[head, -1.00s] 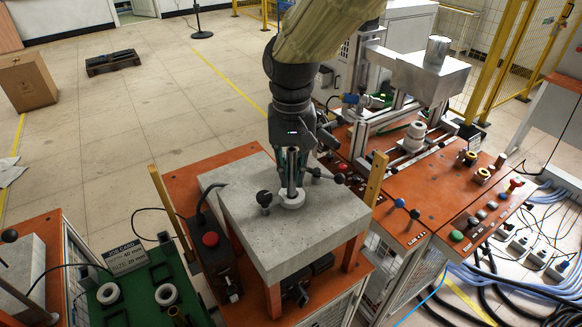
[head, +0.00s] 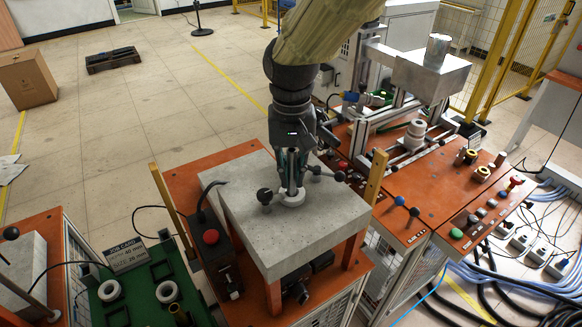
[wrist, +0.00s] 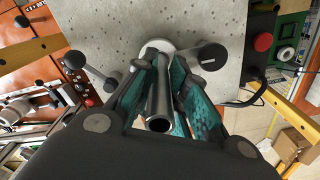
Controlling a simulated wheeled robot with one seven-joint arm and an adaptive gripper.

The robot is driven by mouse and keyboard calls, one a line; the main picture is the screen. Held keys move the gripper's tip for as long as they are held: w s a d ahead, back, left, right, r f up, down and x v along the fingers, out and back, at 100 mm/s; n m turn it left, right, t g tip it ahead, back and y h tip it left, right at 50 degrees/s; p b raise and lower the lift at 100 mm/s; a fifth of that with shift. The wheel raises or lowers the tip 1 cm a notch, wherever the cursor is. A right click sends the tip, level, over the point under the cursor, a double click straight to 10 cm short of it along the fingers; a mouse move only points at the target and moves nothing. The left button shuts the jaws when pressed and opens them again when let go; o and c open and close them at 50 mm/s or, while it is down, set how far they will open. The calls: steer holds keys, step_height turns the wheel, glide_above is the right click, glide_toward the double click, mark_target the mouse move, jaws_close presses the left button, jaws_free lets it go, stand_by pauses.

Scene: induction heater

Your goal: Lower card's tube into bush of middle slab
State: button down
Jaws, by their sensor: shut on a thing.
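My gripper (head: 292,172) is shut on a grey metal tube (wrist: 160,105), which stands upright between the teal finger pads. The middle slab (head: 320,220) is a speckled grey block on orange-red legs. A white ring-shaped bush (head: 292,197) sits on its top, and it also shows in the wrist view (wrist: 157,47). The tube's lower end is at the bush; whether it is inside the hole is hidden by the fingers. The job card (head: 128,252) is a small grey sign at the left, reading 40 mm and size 20 mm.
A control box with a red button (head: 211,237) is left of the slab. A green tray (head: 140,285) with white rings lies at lower left. A wooden post (head: 376,176) rises at the slab's right.

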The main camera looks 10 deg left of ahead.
steer(key=shift+f, duration=0.1)
steer(key=c, duration=1.3)
jaws_free()
steer(key=shift+c, duration=0.2)
step_height(320, 180, up, 12)
